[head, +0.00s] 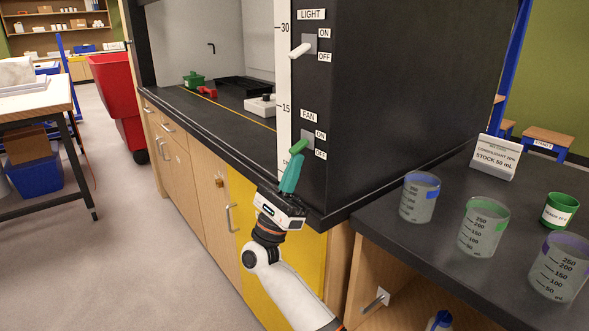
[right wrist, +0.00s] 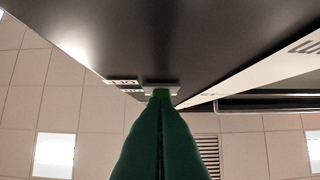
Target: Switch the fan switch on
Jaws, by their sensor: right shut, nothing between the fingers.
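The fan switch (head: 299,146) has a green lever on a grey plate, on the narrow front face of the black hood, between the ON and OFF labels. Its lever slants down to the left, like the light switch lever above. My right gripper (head: 295,160) has teal fingers, shut and empty, pointing up just below the lever. In the right wrist view the closed fingertips (right wrist: 160,105) overlap the green lever (right wrist: 161,92); I cannot tell whether they touch. My left gripper is not in view.
The light switch (head: 300,50) with a white lever is higher on the same face. A white scale strip (head: 284,90) runs along its left edge. Beakers, including one with a green band (head: 484,227), stand on the dark bench at right. A red bin (head: 118,95) stands left.

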